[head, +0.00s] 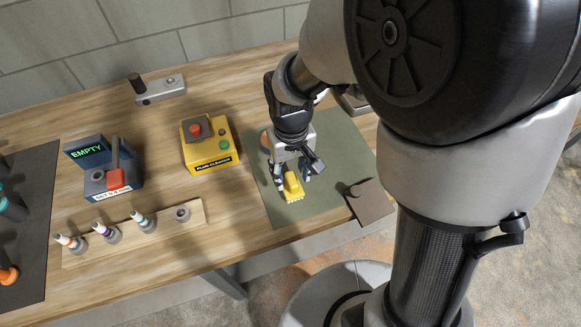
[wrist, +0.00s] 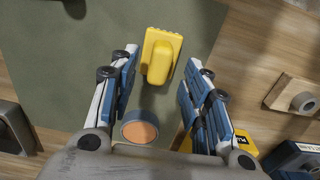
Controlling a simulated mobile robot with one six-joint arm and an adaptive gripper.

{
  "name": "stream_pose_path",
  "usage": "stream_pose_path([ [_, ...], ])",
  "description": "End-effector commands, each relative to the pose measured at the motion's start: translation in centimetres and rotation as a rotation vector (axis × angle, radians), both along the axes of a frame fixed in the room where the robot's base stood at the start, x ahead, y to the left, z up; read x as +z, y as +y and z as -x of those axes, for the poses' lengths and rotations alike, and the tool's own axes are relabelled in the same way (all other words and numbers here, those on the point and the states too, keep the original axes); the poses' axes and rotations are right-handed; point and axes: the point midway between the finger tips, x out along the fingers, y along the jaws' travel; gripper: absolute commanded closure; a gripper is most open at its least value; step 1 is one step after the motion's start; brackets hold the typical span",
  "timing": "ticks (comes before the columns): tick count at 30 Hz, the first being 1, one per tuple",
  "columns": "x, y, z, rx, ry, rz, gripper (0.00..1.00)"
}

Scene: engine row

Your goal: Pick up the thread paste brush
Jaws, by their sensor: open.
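A yellow brush-like block (head: 293,188) with a raised grip and a scalloped edge lies on the green mat; I take it for the thread paste brush. In the wrist view the yellow block (wrist: 162,55) shows ahead of and between the fingertips, with a gap on each side. My gripper (head: 292,178) is open and empty, pointing down over the mat just above the block. A round blue tin (wrist: 139,127) with an orange-brown top sits on the mat nearer the gripper's palm. My arm hides part of the mat in the head view.
Bare table lies between.

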Motion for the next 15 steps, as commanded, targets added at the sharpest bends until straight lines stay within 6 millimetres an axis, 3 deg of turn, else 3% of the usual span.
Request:
stream_pose_path([
  [1, -1.3, -0.1, 0.2, 0.000, 0.004, 0.001, 0.57],
  [6, -3.6, -0.1, 0.2, 0.000, 0.003, 0.001, 0.57],
  [15, -3.6, -0.1, 0.2, 0.000, 0.001, 0.000, 0.60],
])
